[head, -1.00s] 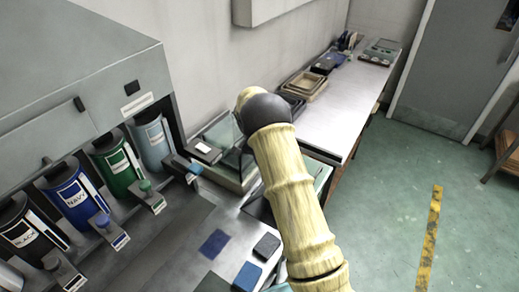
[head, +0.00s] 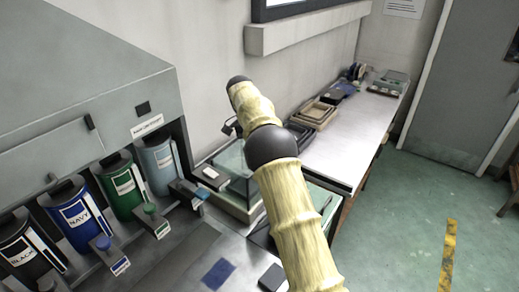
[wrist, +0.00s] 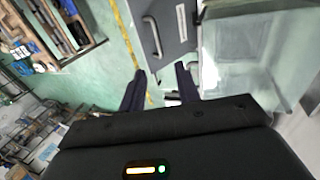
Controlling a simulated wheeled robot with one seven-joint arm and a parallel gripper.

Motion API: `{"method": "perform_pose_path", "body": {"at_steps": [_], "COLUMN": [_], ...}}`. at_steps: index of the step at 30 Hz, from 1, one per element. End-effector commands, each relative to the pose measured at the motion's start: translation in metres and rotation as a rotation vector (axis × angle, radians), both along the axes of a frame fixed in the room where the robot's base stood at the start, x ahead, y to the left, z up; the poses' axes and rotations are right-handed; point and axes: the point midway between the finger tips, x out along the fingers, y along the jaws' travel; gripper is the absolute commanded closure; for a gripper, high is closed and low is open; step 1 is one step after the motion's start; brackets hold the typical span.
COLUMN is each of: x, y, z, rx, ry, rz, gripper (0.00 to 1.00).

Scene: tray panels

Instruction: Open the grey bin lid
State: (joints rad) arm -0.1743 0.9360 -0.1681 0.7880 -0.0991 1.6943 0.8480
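No lid is clearly marked as the grey bin's. A pale grey canister (head: 158,163) stands at the right end of the dispenser row in the head view; its top is partly in shadow. A clear-sided box (head: 237,180) on a pale base is right of the row, partly behind my arm. A clear-walled box, perhaps the same one, fills the right of the wrist view (wrist: 268,55). My gripper (wrist: 161,82) has its two dark fingers apart with nothing seen between them. In the head view it is mostly hidden by my arm.
Black, navy (head: 76,212) and green (head: 122,188) canisters stand to the left under a grey hood (head: 90,70). A wall ledge (head: 305,30) is above my arm. A bench with stacked trays (head: 313,114) runs back to the right. The green floor at right is open.

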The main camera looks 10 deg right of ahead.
Motion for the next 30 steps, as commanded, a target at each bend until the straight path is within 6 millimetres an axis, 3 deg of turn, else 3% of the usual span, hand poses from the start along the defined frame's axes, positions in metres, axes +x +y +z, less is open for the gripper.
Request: {"method": "perform_pose_path", "body": {"at_steps": [6, 14, 17, 19, 30], "x": [0.003, 0.002, 0.002, 0.003, -0.005], "y": [0.003, 0.003, 0.002, -0.003, -0.064], "z": [0.011, 0.011, 0.011, 0.009, -0.029], "rx": [0.000, 0.001, 0.003, 0.015, 0.203], "ry": [0.000, 0.001, 0.001, -0.002, -0.085], "rz": [0.001, 0.001, -0.001, -0.003, -0.022], "gripper": [0.67, 0.67, 0.87, 1.00, 1.00]}}
